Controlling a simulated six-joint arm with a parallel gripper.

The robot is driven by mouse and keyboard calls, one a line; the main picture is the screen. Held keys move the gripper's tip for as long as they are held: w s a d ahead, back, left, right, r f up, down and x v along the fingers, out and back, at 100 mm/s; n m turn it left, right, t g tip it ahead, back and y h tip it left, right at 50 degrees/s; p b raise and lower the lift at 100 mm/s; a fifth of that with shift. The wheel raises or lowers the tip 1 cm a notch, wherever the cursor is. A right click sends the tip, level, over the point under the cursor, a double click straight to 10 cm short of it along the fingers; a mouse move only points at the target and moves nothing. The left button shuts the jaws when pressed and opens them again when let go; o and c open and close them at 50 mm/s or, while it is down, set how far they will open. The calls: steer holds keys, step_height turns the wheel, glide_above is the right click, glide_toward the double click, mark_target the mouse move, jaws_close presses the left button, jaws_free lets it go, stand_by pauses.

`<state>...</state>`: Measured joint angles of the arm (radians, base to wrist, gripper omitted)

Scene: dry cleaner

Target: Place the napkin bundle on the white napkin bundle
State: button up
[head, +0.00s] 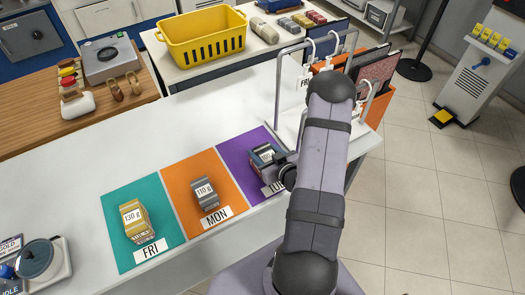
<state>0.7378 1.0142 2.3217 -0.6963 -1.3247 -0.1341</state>
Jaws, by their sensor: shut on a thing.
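My gripper (284,168) is at the purple mat (236,163), mostly hidden behind my arm. It is shut on a dark blue napkin bundle (258,150) with a white label, at the mat's right part. I cannot tell whether this bundle touches the mat or something beneath it. A yellow bundle (135,220) labelled 130 g rests on the teal FRI mat (117,196). A grey bundle (204,192) labelled 110 g rests on the orange MON mat (178,174). I cannot pick out a clearly white bundle.
A yellow basket (203,45) and several small bundles (291,26) stand on the back table. A pot-like item (37,258) sits at the front left.

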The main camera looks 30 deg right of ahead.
mark_target(268, 156)
steer(key=shift+f, duration=0.25)
steer(key=o, duration=1.1)
steer(key=shift+r, duration=0.2)
steer(key=shift+s, duration=0.25)
steer(key=v, duration=0.8)
steer(key=shift+r, duration=0.3)
steer(key=shift+p+v, duration=1.2)
steer(key=shift+v, duration=0.5)
steer(key=shift+f, duration=0.2)
